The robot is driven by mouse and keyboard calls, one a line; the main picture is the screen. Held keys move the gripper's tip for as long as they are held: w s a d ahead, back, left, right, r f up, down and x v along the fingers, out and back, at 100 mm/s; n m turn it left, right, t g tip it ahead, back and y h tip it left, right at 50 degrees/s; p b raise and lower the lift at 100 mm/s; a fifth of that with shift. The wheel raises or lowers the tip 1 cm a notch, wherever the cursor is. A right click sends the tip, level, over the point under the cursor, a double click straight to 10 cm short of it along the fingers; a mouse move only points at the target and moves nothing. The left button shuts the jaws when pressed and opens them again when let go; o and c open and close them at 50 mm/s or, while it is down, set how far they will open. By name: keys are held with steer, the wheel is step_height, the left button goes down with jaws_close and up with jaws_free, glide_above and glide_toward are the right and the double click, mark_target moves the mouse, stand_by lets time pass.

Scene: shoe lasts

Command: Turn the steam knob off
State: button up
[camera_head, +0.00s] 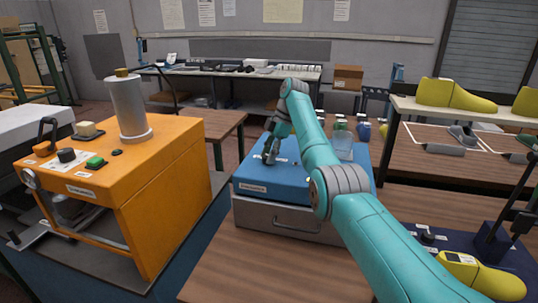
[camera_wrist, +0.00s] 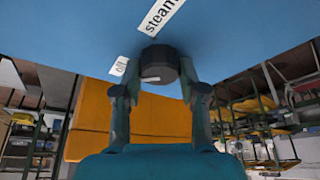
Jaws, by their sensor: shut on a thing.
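The steam knob (camera_wrist: 158,65) is dark and round, on the blue top of a machine, in the wrist view. A white label reading "steam" (camera_wrist: 160,18) lies beside it, and a small label that seems to read "off" (camera_wrist: 119,66) is at its left. A short white mark shows on the knob, near its lower edge. My gripper (camera_wrist: 158,82) is shut on the knob, one finger at each side. In the head view my gripper (camera_head: 271,152) is over the blue machine (camera_head: 262,187), and the knob is hidden there.
An orange machine (camera_head: 155,200) with a grey cylinder (camera_head: 129,108) stands at left. A shelf with yellow shoe lasts (camera_head: 450,95) is at right. Bare wooden tabletop (camera_head: 240,265) lies in front.

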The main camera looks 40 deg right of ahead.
steer(key=o, duration=1.1)
steer(key=shift+o, duration=0.2)
steer(key=v, duration=0.7)
steer(key=shift+r, duration=0.2)
steer(key=shift+d, duration=0.15)
